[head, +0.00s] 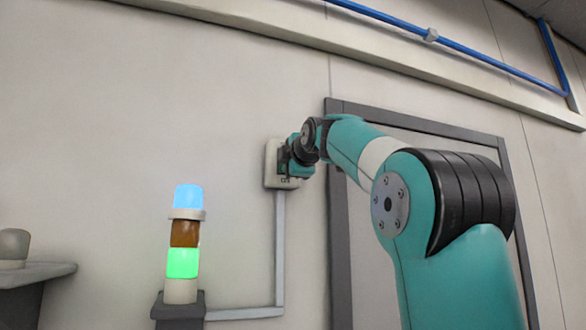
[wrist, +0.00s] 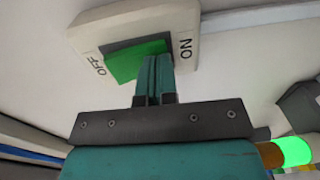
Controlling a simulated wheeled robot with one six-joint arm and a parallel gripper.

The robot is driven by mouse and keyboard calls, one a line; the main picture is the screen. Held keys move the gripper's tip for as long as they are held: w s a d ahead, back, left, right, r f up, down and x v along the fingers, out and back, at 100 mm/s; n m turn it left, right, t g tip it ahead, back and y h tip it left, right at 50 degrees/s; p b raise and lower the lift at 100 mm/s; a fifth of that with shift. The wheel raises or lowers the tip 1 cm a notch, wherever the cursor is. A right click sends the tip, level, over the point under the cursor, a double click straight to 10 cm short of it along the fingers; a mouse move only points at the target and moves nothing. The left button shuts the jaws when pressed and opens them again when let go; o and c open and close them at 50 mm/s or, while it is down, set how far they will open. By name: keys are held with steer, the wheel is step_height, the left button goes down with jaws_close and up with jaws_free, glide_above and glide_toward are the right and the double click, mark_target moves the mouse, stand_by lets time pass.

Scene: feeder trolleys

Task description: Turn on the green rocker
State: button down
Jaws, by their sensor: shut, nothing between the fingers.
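The green rocker (wrist: 126,67) sits in a pale switch box (wrist: 105,22) on the wall, with OFF printed at its left end and ON at its right end in the wrist view. My gripper (wrist: 158,60) is shut and empty, its fingertips over the rocker towards the ON side. The fingers hide part of the rocker; I cannot tell whether they touch it or which way it is tilted. In the head view the switch box (head: 270,166) shows at the wall, and my arm's end covers the rocker.
A signal tower (head: 184,235) stands left of the box, with blue and green sections lit and the amber one dark. A grey conduit (head: 280,245) runs down from the box. A dark door frame (head: 338,240) is close on the right. A shelf (head: 38,273) juts out at left.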

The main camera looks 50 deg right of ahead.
steer(key=f+b+v, duration=0.2)
steer(key=b+v, duration=0.4)
steer(key=v, duration=0.7)
steer(key=shift+s+a+f, duration=0.25)
steer(key=shift+s+f, duration=0.1)
steer(key=shift+s, duration=0.05)
